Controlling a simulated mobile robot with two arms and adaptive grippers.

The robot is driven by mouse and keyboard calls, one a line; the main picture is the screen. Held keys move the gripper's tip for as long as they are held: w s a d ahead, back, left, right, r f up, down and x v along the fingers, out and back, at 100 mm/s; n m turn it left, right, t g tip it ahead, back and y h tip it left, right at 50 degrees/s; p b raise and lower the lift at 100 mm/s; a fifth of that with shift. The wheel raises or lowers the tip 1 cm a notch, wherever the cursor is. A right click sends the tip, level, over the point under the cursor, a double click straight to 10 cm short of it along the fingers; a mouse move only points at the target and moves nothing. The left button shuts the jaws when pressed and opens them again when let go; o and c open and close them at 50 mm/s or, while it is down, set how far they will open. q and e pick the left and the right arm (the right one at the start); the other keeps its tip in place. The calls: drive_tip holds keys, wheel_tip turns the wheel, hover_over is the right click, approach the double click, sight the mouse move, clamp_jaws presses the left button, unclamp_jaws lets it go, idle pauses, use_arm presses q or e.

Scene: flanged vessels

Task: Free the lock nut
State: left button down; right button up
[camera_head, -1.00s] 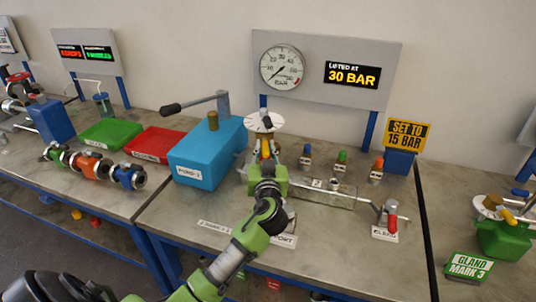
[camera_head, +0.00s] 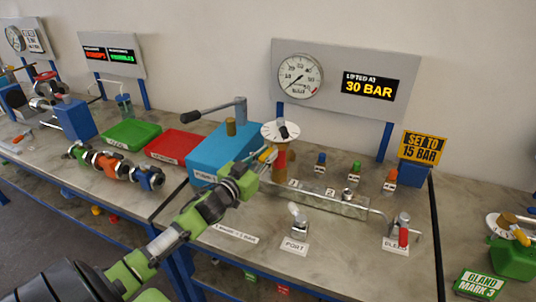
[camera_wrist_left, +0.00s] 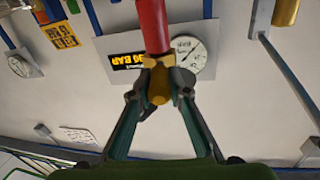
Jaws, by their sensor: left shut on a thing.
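A brass-coloured valve (camera_head: 279,172) stands beside the blue pump, with a white disc (camera_head: 270,131) and a dark pointer on top. My left gripper (camera_head: 264,157) is at the valve's left side, just below the disc. It is shut on a yellow-and-red handle (camera_head: 281,159). In the left wrist view the fingertips (camera_wrist_left: 159,88) close around its yellow end, and its red bar (camera_wrist_left: 152,25) runs up the picture. The lock nut cannot be told apart from the valve parts here. My right gripper is not in view.
A panel behind holds a gauge (camera_head: 299,76) and a "LIFTED AT 30 BAR" display (camera_head: 370,87). A "SET TO 15 BAR" sign (camera_head: 418,146) stands right. The blue pump (camera_head: 222,150) is close left. A pipe manifold (camera_head: 328,200) and red-handled bleed valve (camera_head: 403,236) lie right.

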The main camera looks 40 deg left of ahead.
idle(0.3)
use_arm(q)
drive_tip(key=c, duration=1.9)
unclamp_jaws()
drive_tip(key=shift+a, duration=0.1)
drive_tip(key=shift+f, duration=0.1)
drive_tip(key=s, duration=1.2)
drive_tip(key=shift+d, duration=0.3)
